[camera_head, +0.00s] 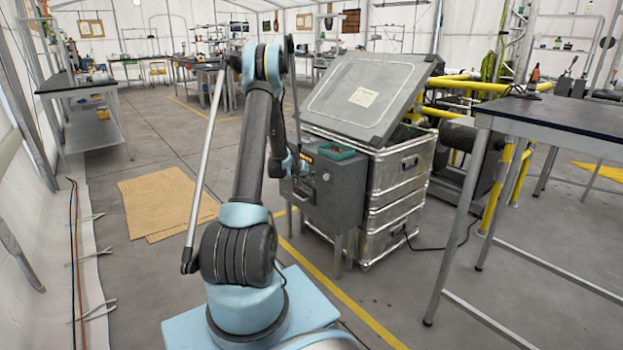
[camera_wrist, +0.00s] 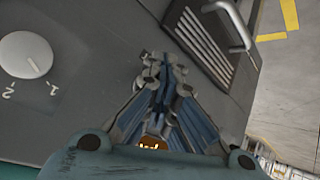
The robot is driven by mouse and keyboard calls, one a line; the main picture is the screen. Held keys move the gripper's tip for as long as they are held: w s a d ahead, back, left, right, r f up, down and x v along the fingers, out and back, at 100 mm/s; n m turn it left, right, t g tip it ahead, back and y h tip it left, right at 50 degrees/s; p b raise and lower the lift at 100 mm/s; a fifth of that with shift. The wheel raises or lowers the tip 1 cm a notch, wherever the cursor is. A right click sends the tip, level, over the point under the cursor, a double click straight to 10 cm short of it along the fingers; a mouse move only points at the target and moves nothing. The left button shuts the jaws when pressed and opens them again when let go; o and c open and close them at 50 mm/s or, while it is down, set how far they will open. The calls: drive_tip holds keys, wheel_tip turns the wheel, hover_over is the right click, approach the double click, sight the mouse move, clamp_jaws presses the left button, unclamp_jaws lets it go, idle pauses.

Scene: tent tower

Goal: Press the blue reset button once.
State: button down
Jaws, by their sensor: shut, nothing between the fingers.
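The blue reset button cannot be made out in either view; my gripper covers part of the panel where it could be. The grey control box (camera_head: 346,193) stands in front of a metal case, and its panel (camera_wrist: 85,95) fills much of the wrist view. My gripper (camera_wrist: 163,62) is shut and empty, its fingertips over the panel between a white knob and a vent. Whether the tips touch the panel I cannot tell. In the head view my gripper (camera_head: 297,180) is small and partly hidden by my arm, at the box's left front.
A white knob marked 1 and 2 (camera_wrist: 26,54), a slotted vent (camera_wrist: 203,46) and a metal handle (camera_wrist: 234,26) are on the panel. An orange-lit display (camera_wrist: 153,143) shows behind the fingers. A green tray (camera_head: 337,152) lies on the box. A dark-topped table (camera_head: 560,115) stands right.

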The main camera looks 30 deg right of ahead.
drive_tip(key=shift+a, duration=0.9)
drive_tip(key=shift+a, duration=0.1)
drive_tip(key=shift+s+a, duration=0.15)
drive_tip(key=shift+a, duration=1.05)
drive_tip(key=shift+s+a, duration=0.1)
drive_tip(key=shift+a, duration=1.1)
